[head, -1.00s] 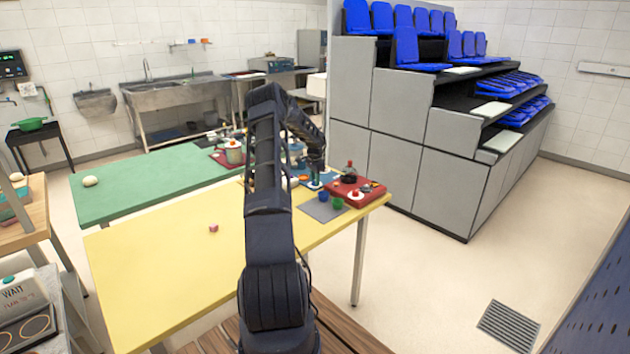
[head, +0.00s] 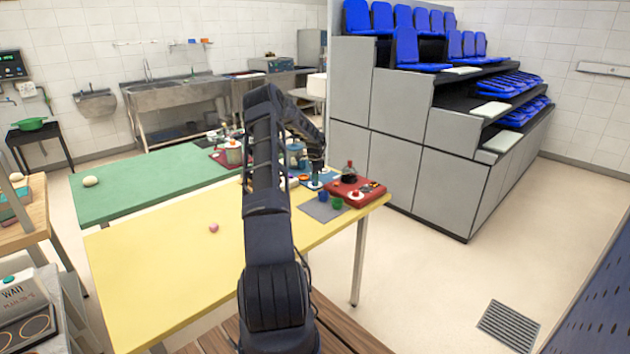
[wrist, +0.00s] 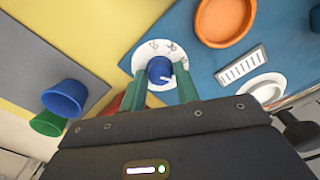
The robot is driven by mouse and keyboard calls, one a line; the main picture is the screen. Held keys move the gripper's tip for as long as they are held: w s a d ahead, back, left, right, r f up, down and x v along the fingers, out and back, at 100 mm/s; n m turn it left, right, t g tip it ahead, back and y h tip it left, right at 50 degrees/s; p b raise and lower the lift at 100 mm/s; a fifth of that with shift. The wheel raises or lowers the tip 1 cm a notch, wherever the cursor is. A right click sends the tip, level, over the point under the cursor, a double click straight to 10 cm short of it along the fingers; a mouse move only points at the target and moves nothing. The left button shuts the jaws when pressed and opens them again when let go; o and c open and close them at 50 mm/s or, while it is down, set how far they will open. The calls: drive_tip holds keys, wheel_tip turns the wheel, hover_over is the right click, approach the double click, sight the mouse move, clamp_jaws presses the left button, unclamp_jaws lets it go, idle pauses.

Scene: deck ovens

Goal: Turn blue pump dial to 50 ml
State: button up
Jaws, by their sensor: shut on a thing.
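The blue dial knob (wrist: 159,69) sits in the middle of a round white plate (wrist: 143,56) marked with numbers, on a blue mat (wrist: 205,65). A white pointer line on the knob points to the right in the wrist view; the number it meets is too small to read surely. My gripper (wrist: 161,78) has its two green fingers on either side of the knob and is shut on it. In the head view my gripper (head: 317,182) reaches down over the blue mat at the yellow table's far right; the dial is too small to make out there.
Near the dial in the wrist view are an orange dish (wrist: 226,20), a white slotted piece (wrist: 241,65), a blue cup (wrist: 65,97) and a green cup (wrist: 47,123). A red tray (head: 357,191) with a dark-bodied bottle stands close right. The yellow table's left (head: 150,270) is mostly clear.

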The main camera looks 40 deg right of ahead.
drive_tip(key=o, duration=1)
drive_tip(key=shift+c, duration=0.2)
wheel_tip(320, 180, up, 11)
idle(0.3)
